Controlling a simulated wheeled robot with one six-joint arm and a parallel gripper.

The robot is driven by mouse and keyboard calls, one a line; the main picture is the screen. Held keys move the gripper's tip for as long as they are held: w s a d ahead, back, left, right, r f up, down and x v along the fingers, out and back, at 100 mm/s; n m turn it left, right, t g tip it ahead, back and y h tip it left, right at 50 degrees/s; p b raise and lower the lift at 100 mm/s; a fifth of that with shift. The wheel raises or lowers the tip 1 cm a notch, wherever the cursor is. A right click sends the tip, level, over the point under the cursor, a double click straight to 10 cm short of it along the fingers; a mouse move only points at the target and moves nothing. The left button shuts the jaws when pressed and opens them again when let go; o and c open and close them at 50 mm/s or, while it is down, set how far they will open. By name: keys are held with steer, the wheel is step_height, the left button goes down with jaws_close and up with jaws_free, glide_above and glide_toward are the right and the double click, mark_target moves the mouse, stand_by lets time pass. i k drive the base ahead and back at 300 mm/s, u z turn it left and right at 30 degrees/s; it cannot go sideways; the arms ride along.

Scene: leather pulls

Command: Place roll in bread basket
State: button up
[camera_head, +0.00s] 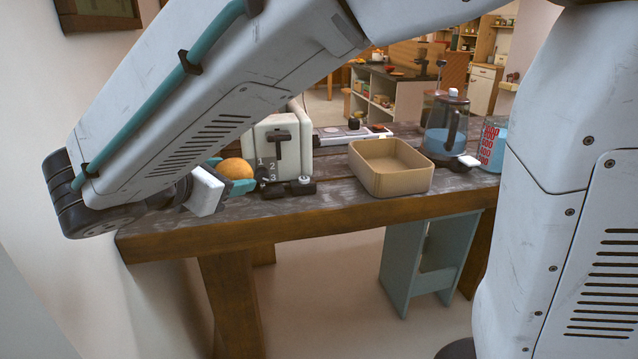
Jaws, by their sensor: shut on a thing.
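The roll (236,168) is round and orange-brown, at the left end of the table in front of the toaster. My gripper (232,178) comes in from the left and is shut on the roll. Teal parts show around the roll, and its underside is hidden, so I cannot tell whether it touches the table. The bread basket (392,183) is a tan, open rectangular box on the table, right of the roll and apart from it. The part of its inside that I see is empty.
A cream toaster (284,142) stands just behind the roll, with a dark fitting (289,188) in front of it. A teal stool (428,262) is under the table.

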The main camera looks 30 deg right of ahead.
mark_target(385, 165)
steer(key=u, duration=2.1)
steer(key=k, duration=2.3)
steer(key=z, duration=1.85)
steer(key=i, duration=1.65)
